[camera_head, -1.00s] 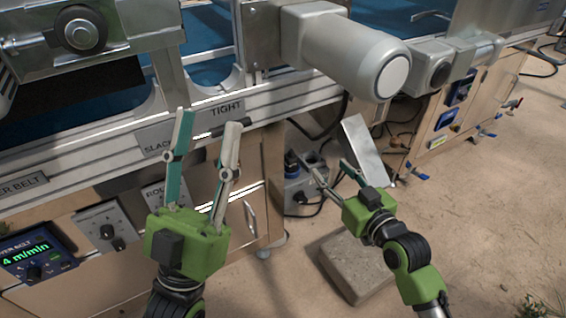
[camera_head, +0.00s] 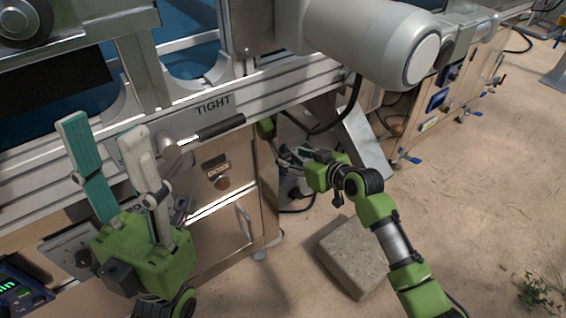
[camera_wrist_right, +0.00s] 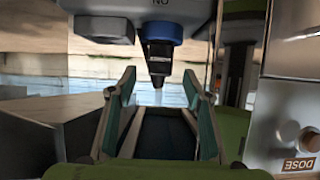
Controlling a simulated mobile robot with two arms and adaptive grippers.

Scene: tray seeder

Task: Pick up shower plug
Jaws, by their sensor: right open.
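In the right wrist view, which is upside down, a black plug (camera_wrist_right: 158,60) with a blue collar (camera_wrist_right: 160,33) sits against a grey box (camera_wrist_right: 185,12). A dark grey fitting (camera_wrist_right: 104,27) is beside it. No label names the shower plug. My right gripper (camera_wrist_right: 158,85) is open and empty, its fingers framing the black plug's end but apart from it. In the head view my right gripper (camera_head: 284,153) reaches under the machine, largely hiding the grey box (camera_head: 288,188). My left gripper (camera_head: 103,132) is open and empty in front of the machine's rail.
A stone block (camera_head: 352,258) lies on the floor below my right arm. A slanted metal plate (camera_head: 365,145) stands just right of my right gripper. The cabinet with the DOSE knob (camera_head: 221,183) is to its left. A cable (camera_head: 340,115) hangs above.

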